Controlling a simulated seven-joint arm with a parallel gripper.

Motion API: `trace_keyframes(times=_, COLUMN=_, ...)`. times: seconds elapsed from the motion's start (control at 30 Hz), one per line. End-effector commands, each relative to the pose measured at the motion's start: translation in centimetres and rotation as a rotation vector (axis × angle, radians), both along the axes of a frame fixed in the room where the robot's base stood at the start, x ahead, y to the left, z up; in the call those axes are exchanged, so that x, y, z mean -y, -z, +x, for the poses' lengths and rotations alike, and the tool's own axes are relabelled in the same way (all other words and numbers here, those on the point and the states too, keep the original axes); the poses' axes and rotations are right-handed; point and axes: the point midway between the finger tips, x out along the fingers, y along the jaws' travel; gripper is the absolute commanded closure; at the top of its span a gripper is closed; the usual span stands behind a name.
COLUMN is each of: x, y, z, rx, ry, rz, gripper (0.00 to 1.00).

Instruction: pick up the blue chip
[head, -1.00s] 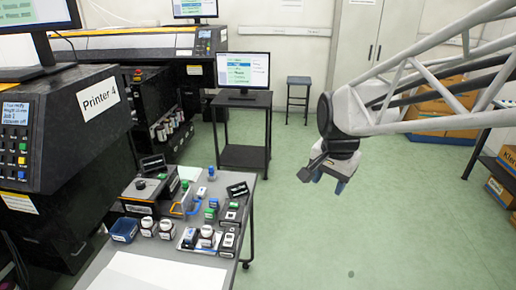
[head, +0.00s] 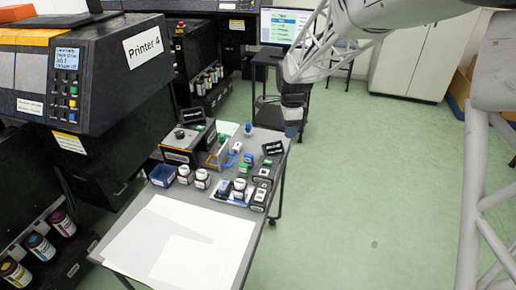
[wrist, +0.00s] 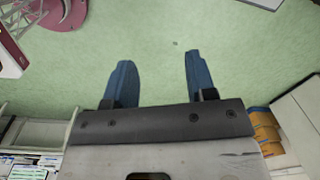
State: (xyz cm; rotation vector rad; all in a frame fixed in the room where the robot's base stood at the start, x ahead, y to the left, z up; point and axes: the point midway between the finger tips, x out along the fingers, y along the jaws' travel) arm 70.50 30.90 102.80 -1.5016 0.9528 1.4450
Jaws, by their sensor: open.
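Small blue pieces sit among the items on the table: one (head: 248,129) near the back edge, one (head: 249,158) in the middle, and one (head: 224,189) on a light tray toward the front. They are too small in the head view to tell which is the chip. My gripper (head: 291,132) hangs fingers down by the table's back right corner, apart from these pieces. In the wrist view its two blue fingers (wrist: 158,65) are spread with nothing between them, only green floor beyond.
The grey table (head: 267,207) holds several white bottles, black boxes, a blue bin (head: 162,175) and white paper sheets (head: 185,240). Printer 4 (head: 110,85) stands close on the left. A monitor (head: 284,27) stands behind my gripper. Open floor lies to the right.

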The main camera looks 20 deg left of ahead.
Motion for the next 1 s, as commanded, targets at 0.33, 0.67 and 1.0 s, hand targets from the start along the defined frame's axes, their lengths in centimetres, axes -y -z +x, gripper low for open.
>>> trace_keyframes(times=0.33, x=-9.3, y=7.6, z=3.7, rx=-0.037, ry=0.218, rz=-0.004, gripper=0.49)
trace_keyframes(times=0.67, x=-15.1, y=12.9, z=5.0, rx=-0.054, ry=0.365, rz=-0.01, gripper=0.49)
trace_keyframes(times=1.0, x=-15.8, y=13.5, z=5.1, rx=-0.056, ry=0.384, rz=-0.011, gripper=0.49)
